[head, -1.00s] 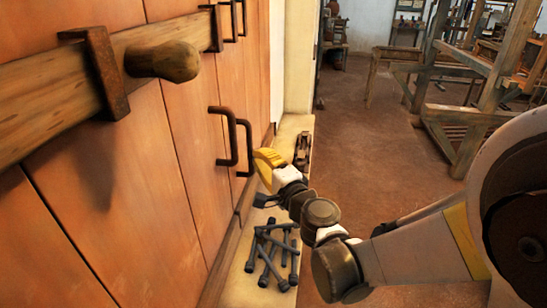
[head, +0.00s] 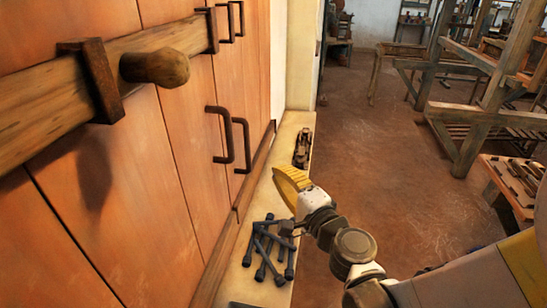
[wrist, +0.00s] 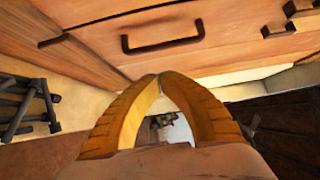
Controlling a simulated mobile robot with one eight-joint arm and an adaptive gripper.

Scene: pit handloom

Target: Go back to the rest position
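My gripper (head: 287,184) has yellow ribbed fingers and is above the pale ledge, to the right of the door handles and apart from them. In the wrist view the two fingertips (wrist: 161,78) meet, and I see nothing held between them. My arm reaches in from the lower right of the head view. The nearer dark door handle (head: 222,134) also shows in the wrist view (wrist: 163,32), beyond the fingertips.
Orange plank doors (head: 140,165) carry a wooden bar (head: 45,105) with a knob (head: 155,67). Several dark pegs (head: 268,252) and a dark wooden object (head: 303,147) lie on the ledge (head: 290,133). A wooden loom frame (head: 485,105) stands right; brown floor (head: 385,165) is open between.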

